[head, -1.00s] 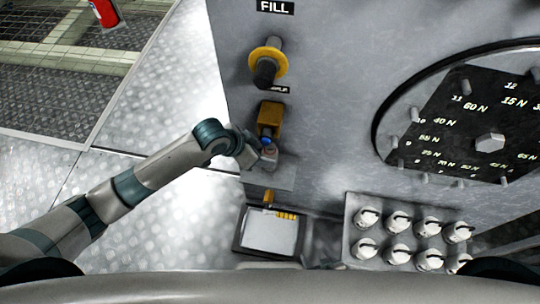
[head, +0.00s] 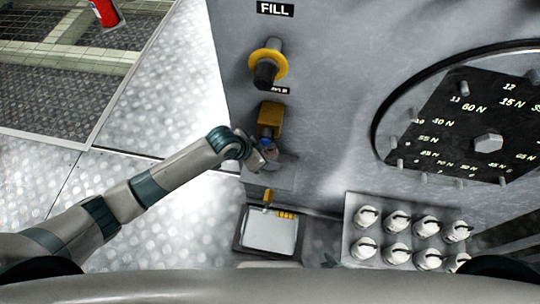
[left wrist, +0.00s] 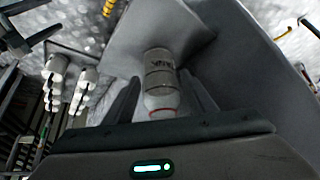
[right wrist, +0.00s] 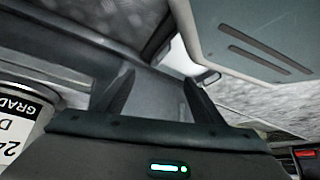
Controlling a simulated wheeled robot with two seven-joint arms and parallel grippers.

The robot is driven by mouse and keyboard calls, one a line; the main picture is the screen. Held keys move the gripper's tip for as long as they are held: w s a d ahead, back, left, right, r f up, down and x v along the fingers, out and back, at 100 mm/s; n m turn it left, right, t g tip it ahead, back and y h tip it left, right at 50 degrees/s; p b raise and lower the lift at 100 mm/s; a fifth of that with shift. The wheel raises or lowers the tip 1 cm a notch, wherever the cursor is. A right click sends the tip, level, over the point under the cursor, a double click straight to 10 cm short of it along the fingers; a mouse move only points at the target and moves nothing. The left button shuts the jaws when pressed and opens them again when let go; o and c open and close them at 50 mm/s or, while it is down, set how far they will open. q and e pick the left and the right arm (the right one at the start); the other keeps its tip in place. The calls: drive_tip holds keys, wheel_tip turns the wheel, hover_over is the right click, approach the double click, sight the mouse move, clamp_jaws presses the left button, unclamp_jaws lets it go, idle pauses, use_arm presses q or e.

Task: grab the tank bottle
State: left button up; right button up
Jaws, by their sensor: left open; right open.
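The tank bottle (left wrist: 159,75) is a grey cylinder with a dark labelled band and a red ring near its close end. It shows in the left wrist view between the fingers of my left gripper (left wrist: 160,92), which is open. I cannot tell whether a finger touches it. In the head view my left gripper (head: 262,157) is at the wall panel, just below an orange-brown block (head: 270,119), and mostly hides what it is around. My right gripper (right wrist: 158,95) is open and empty in the right wrist view; it is not in the head view.
A white labelled cylinder (right wrist: 22,118) is left of my right gripper.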

use_arm(q)
drive_tip(key=c, duration=0.9)
drive_tip(key=shift+c, duration=0.2)
use_arm(e)
drive_tip(key=shift+w, duration=0.15)
use_arm(q)
drive_tip(key=shift+r, duration=0.2)
drive_tip(key=shift+s+a+b, duration=0.35)
drive_tip(key=shift+s+a, duration=0.1)
drive_tip(key=shift+a, duration=0.25)
drive_tip(key=s+a, duration=0.1)
drive_tip(key=a, duration=0.1)
drive_tip(key=s+a, duration=0.2)
drive_tip(key=s+a+b, duration=0.1)
drive_tip(key=a, duration=0.1)
drive_tip(key=shift+s+a, duration=0.15)
drive_tip(key=shift+a, duration=0.05)
drive_tip(key=s+a+b, duration=0.1)
drive_tip(key=s+a, duration=0.3)
drive_tip(key=a, duration=0.3)
drive_tip(key=shift+s, duration=0.4)
use_arm(e)
drive_tip(key=w, duration=0.2)
drive_tip(key=shift+w+a+r, duration=0.15)
drive_tip(key=shift+w, duration=0.2)
use_arm(q)
drive_tip(key=shift+a+r, duration=0.1)
